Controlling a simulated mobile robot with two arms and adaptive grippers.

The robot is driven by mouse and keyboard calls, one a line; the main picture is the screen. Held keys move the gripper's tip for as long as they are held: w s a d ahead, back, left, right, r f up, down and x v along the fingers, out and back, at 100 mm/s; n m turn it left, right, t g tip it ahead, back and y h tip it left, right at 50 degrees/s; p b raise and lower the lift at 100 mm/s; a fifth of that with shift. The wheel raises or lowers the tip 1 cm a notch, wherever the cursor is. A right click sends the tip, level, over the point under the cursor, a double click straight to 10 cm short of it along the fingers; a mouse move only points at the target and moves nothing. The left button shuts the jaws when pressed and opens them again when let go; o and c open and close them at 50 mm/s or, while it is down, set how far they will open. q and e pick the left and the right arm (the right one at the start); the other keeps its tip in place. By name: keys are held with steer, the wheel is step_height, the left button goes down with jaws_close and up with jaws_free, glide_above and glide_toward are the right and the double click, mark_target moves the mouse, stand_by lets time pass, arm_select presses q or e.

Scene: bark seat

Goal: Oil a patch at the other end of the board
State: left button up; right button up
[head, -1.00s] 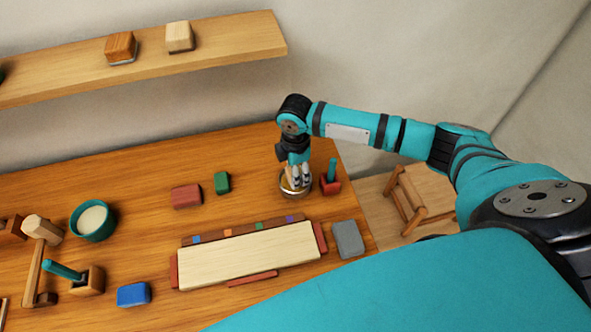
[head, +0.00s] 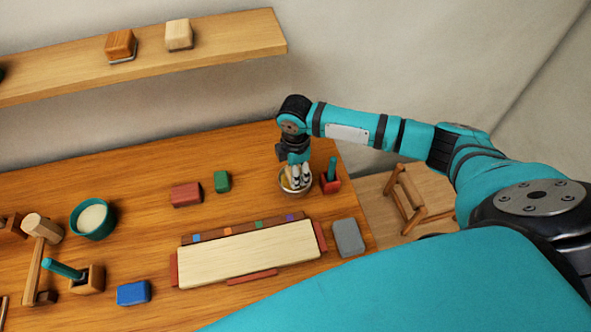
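The pale wooden board (head: 250,254) lies lengthwise on the workbench, with reddish-brown strips along its edges and small coloured squares on the strip behind it. No oiled patch stands out on it. My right gripper (head: 298,182) points down into a small round bowl (head: 294,191) behind the board's right end. Its fingertips are at the bowl's mouth, and something yellowish shows beside them. The fingers hide most of the bowl's inside, and I cannot tell whether they are shut on anything. My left gripper is not in view.
A red holder with a teal handle (head: 331,180) stands close right of the bowl. A grey block (head: 348,238) lies off the board's right end. Red (head: 186,195), green (head: 222,182) and blue (head: 133,293) blocks, a teal bowl (head: 93,220) and a mallet (head: 36,258) are leftward.

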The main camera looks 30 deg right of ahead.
steer(key=shift+s+f+p, duration=0.1)
steer(key=shift+s+p, duration=0.05)
steer(key=shift+p, duration=0.15)
stand_by(1.2)
step_height(320, 180, up, 5)
steer(key=p, duration=0.5)
steer(key=shift+p, duration=0.35)
steer(key=shift+r+p, duration=0.35)
steer(key=shift+r, duration=0.75)
